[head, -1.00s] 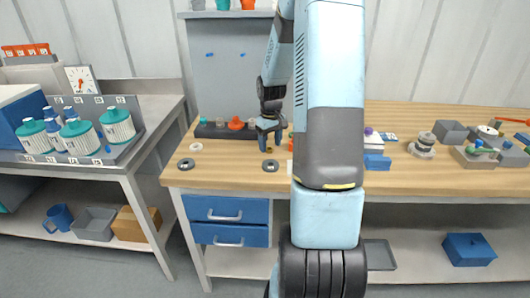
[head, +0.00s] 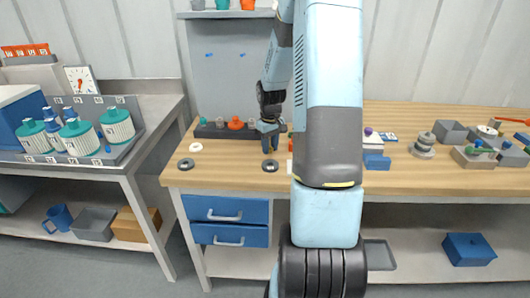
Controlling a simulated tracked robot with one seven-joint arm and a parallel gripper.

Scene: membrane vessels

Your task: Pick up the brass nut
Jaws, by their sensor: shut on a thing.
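My gripper (head: 270,150) points down over the wooden workbench, just behind a dark ring (head: 270,166) that lies flat on the top. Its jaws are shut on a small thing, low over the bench. The thing between the fingers is too small and too covered to make out clearly; it stands where the brass nut would be held, and I see no brass nut elsewhere. A second dark ring (head: 186,164) and a pale ring (head: 196,147) lie to the left.
A dark rack (head: 213,131) with several small parts, one orange (head: 235,123), stands behind my gripper. My arm hides the middle of the bench. Grey stacked discs (head: 424,145) and grey trays (head: 452,132) stand at the right. A side bench at the left holds teal-capped vessels (head: 117,125).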

